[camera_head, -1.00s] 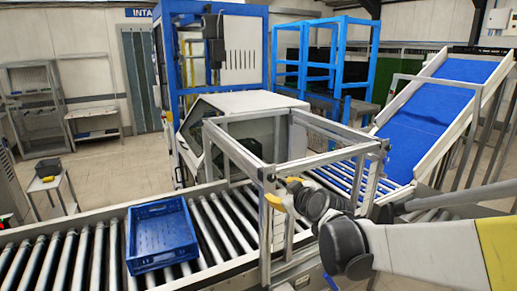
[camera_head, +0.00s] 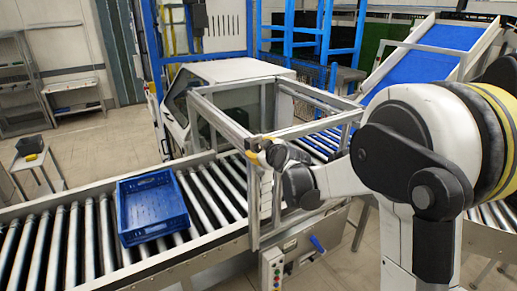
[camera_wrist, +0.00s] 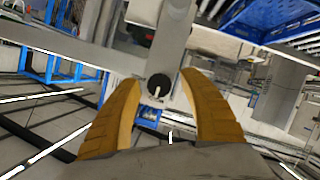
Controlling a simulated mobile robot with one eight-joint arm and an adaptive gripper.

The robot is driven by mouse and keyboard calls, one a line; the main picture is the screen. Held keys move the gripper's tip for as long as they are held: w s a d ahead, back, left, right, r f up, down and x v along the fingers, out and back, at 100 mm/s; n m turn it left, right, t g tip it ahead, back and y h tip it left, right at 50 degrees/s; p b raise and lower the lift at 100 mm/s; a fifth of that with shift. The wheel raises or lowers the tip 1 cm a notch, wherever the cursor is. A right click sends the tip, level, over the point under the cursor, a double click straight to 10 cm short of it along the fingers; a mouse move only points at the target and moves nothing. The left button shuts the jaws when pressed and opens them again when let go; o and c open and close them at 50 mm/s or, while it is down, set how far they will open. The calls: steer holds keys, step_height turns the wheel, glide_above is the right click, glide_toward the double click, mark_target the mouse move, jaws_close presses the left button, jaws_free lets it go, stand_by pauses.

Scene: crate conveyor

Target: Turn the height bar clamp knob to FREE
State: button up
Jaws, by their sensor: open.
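A black round clamp knob (camera_wrist: 158,87) with a pale pointer mark shows in the wrist view, on a grey metal post. The mark stands nearly upright in that picture. No lettering around the knob can be read. My gripper (camera_wrist: 161,76) is open, with its two yellow-brown fingers on either side of the knob in the picture. I cannot tell whether they touch it. In the head view my gripper (camera_head: 257,152) is at the metal height bar frame (camera_head: 222,122) over the conveyor, and the knob is not distinguishable there.
A blue crate (camera_head: 155,236) sits on the roller conveyor (camera_head: 85,243), left of the frame. A control box with buttons (camera_head: 272,270) and a blue handle (camera_head: 317,243) are below the frame. A blue sloped belt (camera_head: 450,37) is at the back right.

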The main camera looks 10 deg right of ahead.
jaws_close()
stand_by(0.3)
steer(key=m+y+b, duration=0.2)
steer(key=m, duration=0.1)
steer(key=shift+d+g, duration=0.15)
steer(key=shift+g, duration=0.25)
steer(key=m+y+b, duration=0.2)
steer(key=m, duration=0.1)
steer(key=shift+g, duration=0.3)
steer(key=m+y+b, duration=0.2)
steer(key=m+b, duration=0.1)
steer(key=m, duration=0.1)
steer(key=shift+f+y, duration=0.1)
steer(key=shift+y, duration=0.3)
steer(key=shift+m+y+b, duration=0.6)
steer(key=shift+m+b, duration=0.25)
steer(key=shift+m, duration=0.35)
